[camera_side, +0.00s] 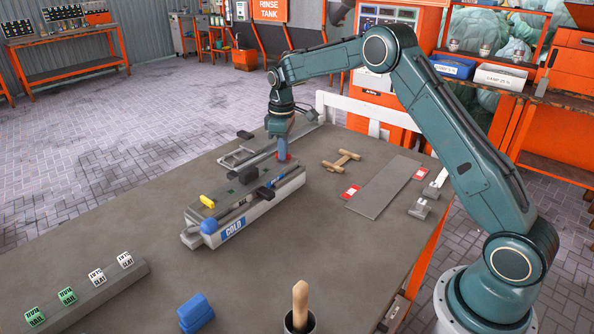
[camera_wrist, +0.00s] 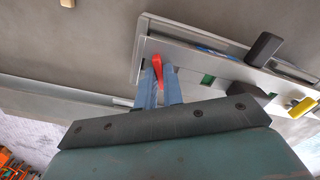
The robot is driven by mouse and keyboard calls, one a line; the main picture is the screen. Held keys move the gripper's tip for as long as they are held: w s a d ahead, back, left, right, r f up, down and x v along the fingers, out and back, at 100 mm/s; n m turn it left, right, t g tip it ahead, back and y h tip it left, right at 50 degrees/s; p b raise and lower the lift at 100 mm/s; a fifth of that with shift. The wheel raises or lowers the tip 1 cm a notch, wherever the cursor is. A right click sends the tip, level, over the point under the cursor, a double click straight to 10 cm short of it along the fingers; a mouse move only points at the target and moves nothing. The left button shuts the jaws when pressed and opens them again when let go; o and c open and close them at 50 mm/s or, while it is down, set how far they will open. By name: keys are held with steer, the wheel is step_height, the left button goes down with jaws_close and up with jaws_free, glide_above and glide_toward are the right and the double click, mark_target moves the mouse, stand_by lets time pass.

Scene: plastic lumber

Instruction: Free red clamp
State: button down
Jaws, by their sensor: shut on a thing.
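The red clamp (camera_wrist: 157,66) shows in the wrist view as a red lever at the near end of a long grey fixture (camera_side: 262,207). In the side view only a small red part of the clamp (camera_side: 287,156) shows below my fingers. My gripper (camera_side: 283,155) points down at the fixture's far end. In the wrist view my gripper (camera_wrist: 160,88) has its two blue fingers close on either side of the red lever, shut on it. The lower part of the clamp is hidden by the fingers.
The fixture carries a yellow handle (camera_side: 207,200), a blue knob (camera_side: 209,226), black blocks and a COLD label (camera_side: 234,228). A wooden piece (camera_side: 342,161) and a grey plate (camera_side: 383,188) lie to the right. A blue block (camera_side: 194,312) and a cup with a wooden handle (camera_side: 299,305) stand in front.

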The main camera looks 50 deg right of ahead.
steer(key=shift+n, duration=2)
steer(key=shift+r, duration=0.1)
steer(key=n, duration=0.2)
steer(key=shift+n, duration=3.4)
steer(key=c, duration=1.4)
jaws_free()
steer(key=shift+o, duration=0.2)
